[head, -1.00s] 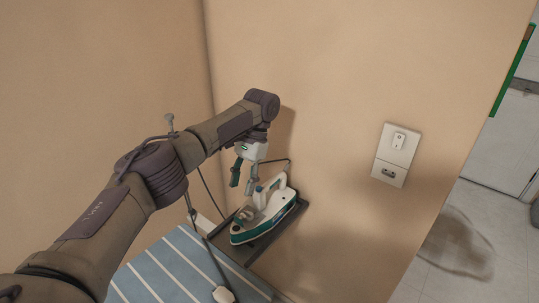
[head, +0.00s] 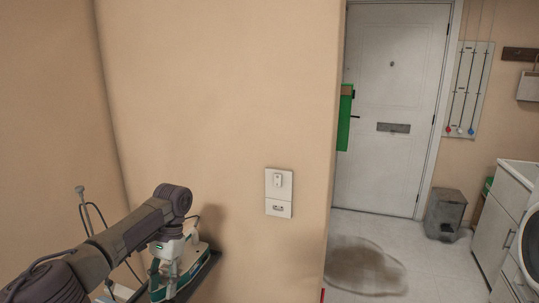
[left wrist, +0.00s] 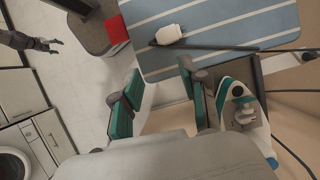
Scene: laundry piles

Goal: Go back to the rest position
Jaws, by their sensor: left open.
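My left gripper (head: 164,268) hangs from its arm at the lower left of the head view. In the left wrist view its two green fingers (left wrist: 159,72) are spread apart with nothing between them. A white and teal iron (left wrist: 238,108) rests on a dark holder (left wrist: 258,75) just to the right of the fingers. The iron (head: 192,262) also shows behind the gripper in the head view, partly covered by it. A dark gripper, apparently my right one (left wrist: 46,43), shows small at the upper left of the left wrist view; its finger opening is unclear.
A blue striped ironing board (left wrist: 225,22) with a white plug (left wrist: 168,34) lies beyond the left fingers. Cables run near the iron. A wall with a switch plate (head: 278,192) stands close by. Open floor (head: 345,225) leads to a white door (head: 390,100).

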